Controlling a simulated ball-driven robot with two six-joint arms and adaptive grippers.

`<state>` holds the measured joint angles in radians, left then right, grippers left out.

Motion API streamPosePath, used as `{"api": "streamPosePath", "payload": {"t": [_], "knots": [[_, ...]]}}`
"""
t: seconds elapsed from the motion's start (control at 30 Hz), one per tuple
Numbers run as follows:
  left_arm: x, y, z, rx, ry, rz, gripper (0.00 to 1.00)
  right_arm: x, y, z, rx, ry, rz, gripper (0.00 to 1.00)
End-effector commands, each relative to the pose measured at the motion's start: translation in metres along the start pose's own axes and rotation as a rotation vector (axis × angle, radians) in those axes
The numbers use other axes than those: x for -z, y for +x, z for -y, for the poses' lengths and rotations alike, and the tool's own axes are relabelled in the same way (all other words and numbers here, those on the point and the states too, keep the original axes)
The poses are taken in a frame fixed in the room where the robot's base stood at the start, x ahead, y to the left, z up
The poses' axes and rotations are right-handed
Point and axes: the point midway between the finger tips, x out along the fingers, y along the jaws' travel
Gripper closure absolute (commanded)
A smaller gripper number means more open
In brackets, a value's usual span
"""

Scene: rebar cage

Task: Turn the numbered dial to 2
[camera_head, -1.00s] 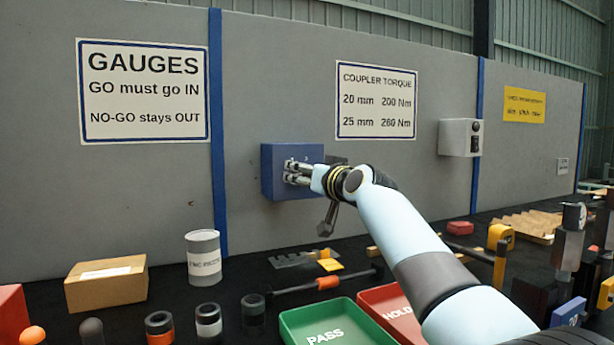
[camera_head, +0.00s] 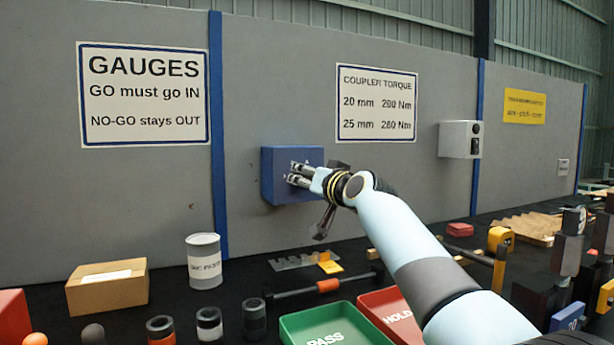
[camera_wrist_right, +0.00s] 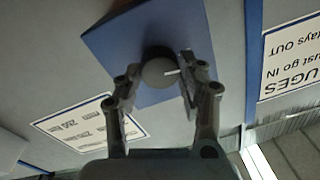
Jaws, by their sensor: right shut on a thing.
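The numbered dial sits on the front of a blue box (camera_head: 274,160) on the grey wall. In the right wrist view the dial is a round dark grey knob (camera_wrist_right: 157,72) with a white pointer line toward its right side, and the blue box face (camera_wrist_right: 124,42) lies behind it. My right gripper (camera_head: 293,174) is shut on the knob, one finger on each side. In the head view the fingers hide most of the dial, and I cannot read its numbers in either view. My left gripper is not in view.
Signs hang on the wall, and a white box (camera_head: 459,139) is mounted to the right. Below are a grey can (camera_head: 204,262), a cardboard box (camera_head: 107,290), a green tray (camera_head: 290,325), a red tray (camera_head: 365,298) and several tools. The wall around the blue box is clear.

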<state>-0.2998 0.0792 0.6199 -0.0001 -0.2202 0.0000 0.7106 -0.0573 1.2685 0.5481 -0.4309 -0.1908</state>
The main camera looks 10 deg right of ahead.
Motion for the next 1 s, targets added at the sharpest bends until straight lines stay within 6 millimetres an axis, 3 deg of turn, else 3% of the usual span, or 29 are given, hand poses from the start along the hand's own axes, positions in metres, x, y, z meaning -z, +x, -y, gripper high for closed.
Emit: {"api": "streamPosePath", "payload": {"t": [0.6, 1.0], "knots": [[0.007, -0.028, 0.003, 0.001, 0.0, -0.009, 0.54, 0.0, 0.0, 0.0, 0.005, 0.561, -0.033, 0.93], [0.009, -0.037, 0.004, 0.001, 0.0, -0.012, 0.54, -0.001, 0.0, 0.0, 0.008, 0.811, -0.05, 0.93]]}}
